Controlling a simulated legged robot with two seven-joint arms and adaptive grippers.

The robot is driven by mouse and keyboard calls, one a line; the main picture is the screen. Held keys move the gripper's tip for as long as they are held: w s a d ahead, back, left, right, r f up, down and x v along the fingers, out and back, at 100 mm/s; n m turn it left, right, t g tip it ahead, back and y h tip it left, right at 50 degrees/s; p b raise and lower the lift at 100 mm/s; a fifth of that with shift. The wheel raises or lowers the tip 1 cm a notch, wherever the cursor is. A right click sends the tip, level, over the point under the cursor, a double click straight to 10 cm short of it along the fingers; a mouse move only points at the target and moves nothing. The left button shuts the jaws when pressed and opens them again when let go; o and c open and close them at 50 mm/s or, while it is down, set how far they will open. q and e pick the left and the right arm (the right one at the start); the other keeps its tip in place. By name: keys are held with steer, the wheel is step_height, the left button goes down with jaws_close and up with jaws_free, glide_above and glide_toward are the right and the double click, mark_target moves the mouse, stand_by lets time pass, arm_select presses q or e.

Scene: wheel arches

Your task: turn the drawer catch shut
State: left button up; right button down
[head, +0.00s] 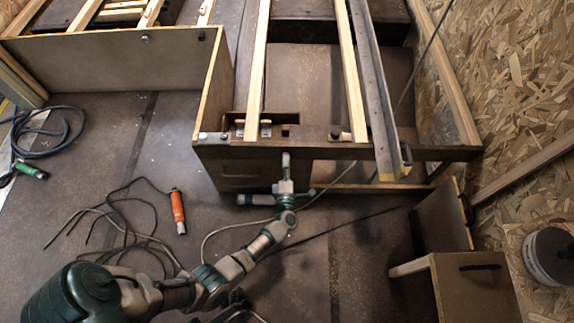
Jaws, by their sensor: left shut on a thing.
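My left gripper (286,172) reaches up from the arm to the dark wooden front of the bed-like frame. It is shut at the front's upper edge, on what appears to be the drawer catch. The catch is mostly hidden by the fingers, so I cannot tell which way it is turned. The dark drawer front (238,176) lies just left of the gripper, below the frame's front rail. My right gripper is not in view.
Wooden slats and a metal rail (374,90) run back from the front. An open box-like panel (470,285) stands at the lower right, near a grey bucket (549,256). An orange-handled tool (178,211) and loose cables lie on the floor at left.

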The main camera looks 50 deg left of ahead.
arm_select(q)
steer(key=shift+s+a+f, duration=0.1)
steer(key=shift+s+f, duration=0.2)
steer(key=shift+f, duration=0.15)
steer(key=o, duration=0.8)
steer(key=shift+o, duration=0.3)
steer(key=shift+w+r, duration=0.1)
steer(key=shift+r, duration=0.1)
steer(key=v, duration=1.2)
steer(key=shift+f, duration=0.15)
steer(key=shift+w, duration=0.1)
